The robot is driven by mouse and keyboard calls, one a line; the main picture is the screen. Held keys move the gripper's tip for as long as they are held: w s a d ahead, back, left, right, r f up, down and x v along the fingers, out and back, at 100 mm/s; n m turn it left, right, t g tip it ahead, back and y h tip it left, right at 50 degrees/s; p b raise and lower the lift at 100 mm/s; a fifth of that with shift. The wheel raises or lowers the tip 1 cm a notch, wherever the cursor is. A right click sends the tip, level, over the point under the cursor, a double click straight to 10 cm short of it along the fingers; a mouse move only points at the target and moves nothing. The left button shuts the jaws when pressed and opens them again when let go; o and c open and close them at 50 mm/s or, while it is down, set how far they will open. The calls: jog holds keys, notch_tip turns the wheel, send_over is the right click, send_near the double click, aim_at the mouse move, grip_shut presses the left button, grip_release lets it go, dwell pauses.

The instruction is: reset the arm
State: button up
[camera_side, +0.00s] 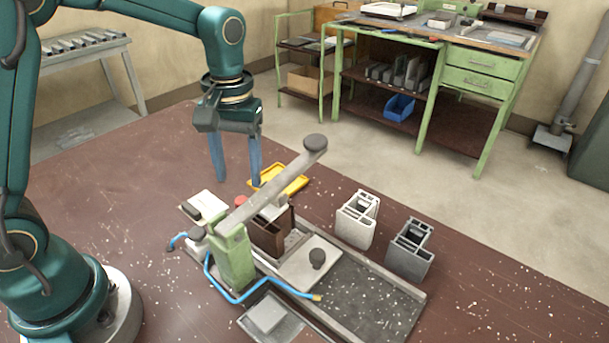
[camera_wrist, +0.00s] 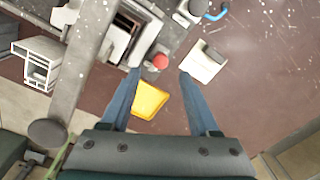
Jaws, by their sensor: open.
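My gripper (camera_side: 238,165) hangs above the back of the clamp fixture with its two blue fingers pointing down. The fingers are apart and nothing shows between them. In the wrist view the gripper (camera_wrist: 160,72) spreads around a red knob and a yellow tray below. The clamp fixture has a green upright (camera_side: 233,258) and a long grey lever (camera_side: 268,187) with a dark round knob, slanting up to the right. A brown block (camera_side: 268,238) sits beneath the lever; the lever partly hides it. My arm stands at the left.
A yellow tray (camera_side: 285,181) lies behind the fixture. A white profile piece (camera_side: 357,218) and a grey one (camera_side: 410,248) stand to its right. A blue hose (camera_side: 240,297) runs along its front. A white block (camera_wrist: 203,62) lies near the fingers. The bench is clear at back left.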

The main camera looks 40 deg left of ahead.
jog(key=s+d+r+m+t, duration=0.1)
jog(key=s+r+t, duration=0.4)
jog(key=r, duration=0.4)
jog(key=s+d+f+m, duration=0.1)
jog(key=s+m, duration=0.3)
jog(key=s, duration=0.4)
jog(key=shift+d+f+m+t, duration=0.15)
jog(key=shift+f+m+t, duration=0.2)
jog(key=shift+f, duration=0.55)
